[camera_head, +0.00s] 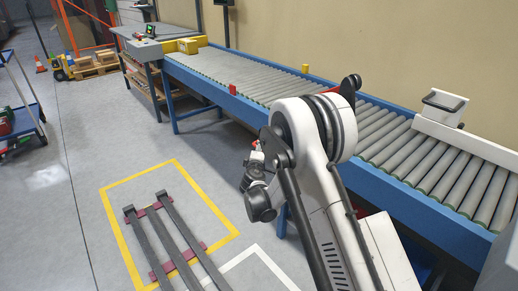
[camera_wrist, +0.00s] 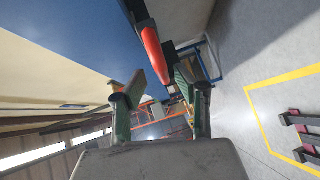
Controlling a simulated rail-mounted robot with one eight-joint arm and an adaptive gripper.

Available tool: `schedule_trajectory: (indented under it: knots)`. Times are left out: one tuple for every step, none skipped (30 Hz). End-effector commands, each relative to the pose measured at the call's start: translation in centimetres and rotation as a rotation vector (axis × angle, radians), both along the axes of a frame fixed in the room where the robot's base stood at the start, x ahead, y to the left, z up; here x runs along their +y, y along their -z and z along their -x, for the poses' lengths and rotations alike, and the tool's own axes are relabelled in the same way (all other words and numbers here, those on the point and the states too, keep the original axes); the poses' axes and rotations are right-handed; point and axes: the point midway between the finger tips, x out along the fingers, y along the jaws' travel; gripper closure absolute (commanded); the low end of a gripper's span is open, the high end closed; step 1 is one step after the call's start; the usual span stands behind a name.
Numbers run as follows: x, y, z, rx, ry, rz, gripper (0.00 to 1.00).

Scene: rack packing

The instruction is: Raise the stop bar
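My gripper (camera_wrist: 160,98) shows in the wrist view with its two fingers wide apart and nothing seen between them. In the head view my arm bends over in front of the conveyor, and I cannot make out the fingertips. A red bar with a dark end (camera_wrist: 154,52) lies beyond the fingers in the wrist view, apart from them. In the head view a red piece (camera_head: 345,91) shows at the conveyor's near edge, partly behind my arm. I cannot tell for sure which part is the stop bar.
The blue-framed roller conveyor (camera_head: 250,80) runs along the wall. Dark rails (camera_head: 177,235) lie inside a yellow floor outline. A blue cart (camera_head: 22,115) stands at left. The floor between is clear.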

Motion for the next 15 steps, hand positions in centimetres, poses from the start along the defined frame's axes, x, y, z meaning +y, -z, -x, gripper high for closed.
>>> schedule_trajectory:
  knots:
    - [0.1,-0.2,1.0,0.000,-0.001,0.000,0.70]
    - [0.1,-0.3,1.6,0.000,-0.002,0.000,0.70]
    - [0.2,-0.4,2.4,0.000,-0.003,0.000,0.70]
    - [0.2,-0.5,3.0,0.000,-0.003,0.000,0.70]
    - [0.2,-0.6,3.7,-0.001,-0.004,-0.001,0.70]
    - [0.2,-0.7,4.5,0.000,-0.003,0.000,0.70]
    - [0.2,-0.8,5.1,0.000,-0.003,0.001,0.70]
    - [0.2,-0.9,5.6,0.000,-0.002,0.001,0.70]
    - [0.3,-1.0,6.3,0.000,-0.002,0.001,0.70]
    - [0.3,-1.1,6.8,0.000,-0.003,0.001,0.70]
    - [0.3,-1.2,7.3,0.000,-0.003,0.001,0.70]
    - [0.3,-1.2,7.9,-0.001,-0.004,0.000,0.70]
    - [0.3,-1.3,8.2,-0.001,-0.004,-0.001,0.70]
    - [0.3,-1.3,8.6,0.000,-0.003,0.000,0.70]
    - [0.3,-1.4,9.0,0.000,-0.003,0.000,0.70]
